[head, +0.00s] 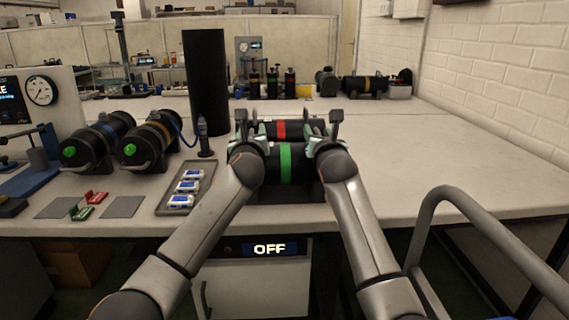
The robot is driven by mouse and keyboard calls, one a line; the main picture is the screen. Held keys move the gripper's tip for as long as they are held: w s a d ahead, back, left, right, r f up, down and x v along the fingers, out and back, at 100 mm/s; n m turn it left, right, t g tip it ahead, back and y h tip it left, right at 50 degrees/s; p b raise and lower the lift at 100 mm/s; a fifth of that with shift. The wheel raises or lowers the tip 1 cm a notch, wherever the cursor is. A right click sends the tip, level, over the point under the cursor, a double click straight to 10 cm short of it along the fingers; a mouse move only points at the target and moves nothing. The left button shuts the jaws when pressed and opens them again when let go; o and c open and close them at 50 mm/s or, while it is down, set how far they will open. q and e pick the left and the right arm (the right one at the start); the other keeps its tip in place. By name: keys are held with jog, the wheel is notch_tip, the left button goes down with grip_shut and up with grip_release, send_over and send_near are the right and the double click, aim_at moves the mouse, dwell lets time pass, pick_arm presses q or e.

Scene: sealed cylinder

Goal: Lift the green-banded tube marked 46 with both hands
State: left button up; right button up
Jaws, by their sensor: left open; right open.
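The green-banded tube (286,166) is a dark cylinder lying sideways on the bench, straight ahead of me. Its number is too small to read. A red-banded tube (281,130) lies parallel just behind it. My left gripper (240,132) is at the left end of the tubes, and my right gripper (334,128) is at the right end. Both are open. My forearms cover the ends of the green-banded tube, so I cannot tell whether the fingers touch it.
A grey tray (171,208) with white-and-blue items lies left of the tubes. A tall black cylinder (206,85) stands behind it. More dark tubes (146,140) rest on cradles at left. The bench (420,170) is clear at right; a grey rail (433,215) curves near its front edge.

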pick_arm(q)
grip_shut()
pick_arm(e)
grip_shut()
dwell(1.1)
pick_arm(q)
jog(key=shift+r, duration=0.25)
pick_arm(e)
jog(key=shift+r, duration=0.25)
